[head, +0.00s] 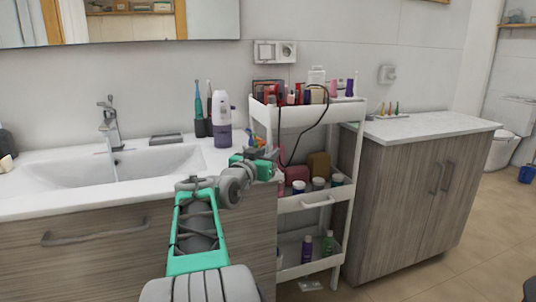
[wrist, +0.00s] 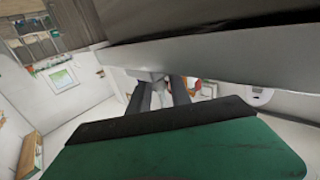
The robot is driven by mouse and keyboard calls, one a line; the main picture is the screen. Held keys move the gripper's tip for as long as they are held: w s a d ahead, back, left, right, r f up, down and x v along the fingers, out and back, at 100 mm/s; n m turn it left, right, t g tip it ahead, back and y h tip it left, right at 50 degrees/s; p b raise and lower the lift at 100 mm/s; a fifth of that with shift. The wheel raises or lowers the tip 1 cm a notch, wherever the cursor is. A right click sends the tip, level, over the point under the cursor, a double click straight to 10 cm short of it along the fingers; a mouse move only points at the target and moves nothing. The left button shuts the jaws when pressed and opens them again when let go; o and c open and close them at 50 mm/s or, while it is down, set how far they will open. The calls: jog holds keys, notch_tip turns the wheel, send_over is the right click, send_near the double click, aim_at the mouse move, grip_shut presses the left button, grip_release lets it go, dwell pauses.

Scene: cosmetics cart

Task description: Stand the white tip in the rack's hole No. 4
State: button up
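My gripper (head: 262,152) is beside the left side of the white cart, near the counter's right edge. In the wrist view its two dark fingers (wrist: 162,92) stand apart, and I see nothing clearly held between them. A small rack (head: 388,114) with several coloured tips lies on the right counter, well away from my gripper. The tips show orange, green and dark tones, but they are too small to tell apart. I cannot pick out the white tip or the holes' numbers.
The white cart (head: 305,203) holds several cosmetics and a dark looping cable (head: 301,150). A purple-and-white bottle (head: 222,125) and toothbrushes (head: 199,106) stand by the sink (head: 110,168). The right counter (head: 440,124) is mostly clear. Open floor (head: 455,258) lies at right.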

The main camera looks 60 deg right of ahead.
aim_at(266, 154)
jog(key=shift+o, duration=1.4)
jog(key=a, duration=0.7)
jog(key=shift+r+p, duration=0.1)
jog(key=shift+p, duration=0.3)
jog(key=shift+s+a, duration=0.1)
jog(key=shift+a, duration=0.3)
jog(key=shift+s, duration=0.1)
